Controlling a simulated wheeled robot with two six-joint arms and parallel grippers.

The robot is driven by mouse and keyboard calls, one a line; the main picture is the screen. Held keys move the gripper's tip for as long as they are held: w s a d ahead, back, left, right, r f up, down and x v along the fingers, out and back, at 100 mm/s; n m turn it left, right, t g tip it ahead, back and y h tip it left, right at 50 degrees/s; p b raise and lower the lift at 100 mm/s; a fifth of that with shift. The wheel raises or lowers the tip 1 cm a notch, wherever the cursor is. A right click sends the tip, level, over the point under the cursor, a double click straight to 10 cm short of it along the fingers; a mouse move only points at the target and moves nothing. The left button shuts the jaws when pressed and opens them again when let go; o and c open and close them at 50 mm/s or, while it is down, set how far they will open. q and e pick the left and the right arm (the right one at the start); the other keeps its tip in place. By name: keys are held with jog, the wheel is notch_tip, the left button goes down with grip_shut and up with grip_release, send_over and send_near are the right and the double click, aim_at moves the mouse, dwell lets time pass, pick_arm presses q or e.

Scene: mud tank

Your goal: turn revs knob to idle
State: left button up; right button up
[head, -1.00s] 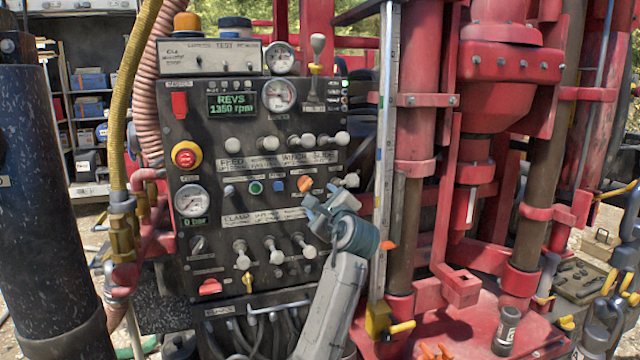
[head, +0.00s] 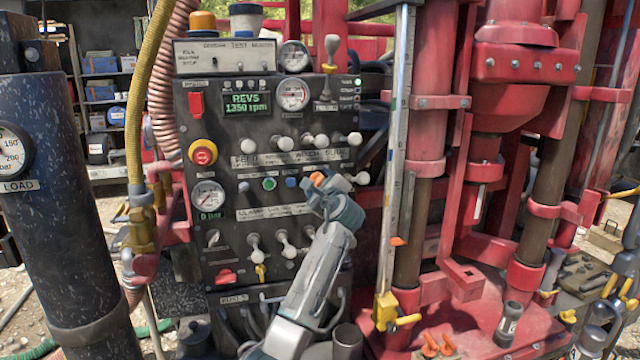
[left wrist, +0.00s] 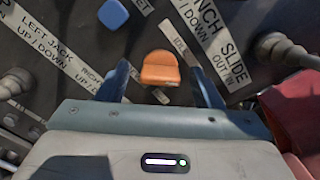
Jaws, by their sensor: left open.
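The revs knob (head: 317,179) is a small orange knob on the dark control panel (head: 225,150). In the left wrist view the orange knob (left wrist: 160,68) shows between my two fingertips, with a gap on each side. My left gripper (head: 322,190) is open and empty, right in front of the knob and partly hiding it. The left gripper (left wrist: 163,82) also shows its two dark fingers in the left wrist view. The display (head: 246,103) reads REVS 1350 rpm. The label by the knob is only partly readable. My right gripper is out of view.
White-knobbed levers (head: 284,143) stand above the knob, and more levers (head: 287,244) below it. A blue button (left wrist: 113,14) is up and left of the knob. A red emergency stop (head: 203,152) is at the panel's left. The red rig mast (head: 425,140) rises on the right.

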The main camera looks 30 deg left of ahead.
pick_arm(q)
jog(key=shift+w+f, duration=0.1)
jog(key=c, duration=1)
jog(key=shift+n+b, duration=0.3)
jog(key=shift+b, duration=0.15)
jog(key=shift+n+b, duration=3.75)
jog(key=shift+n, duration=0.25)
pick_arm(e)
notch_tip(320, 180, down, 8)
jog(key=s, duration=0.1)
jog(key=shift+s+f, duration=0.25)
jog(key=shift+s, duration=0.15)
pick_arm(q)
jog(key=o, duration=1)
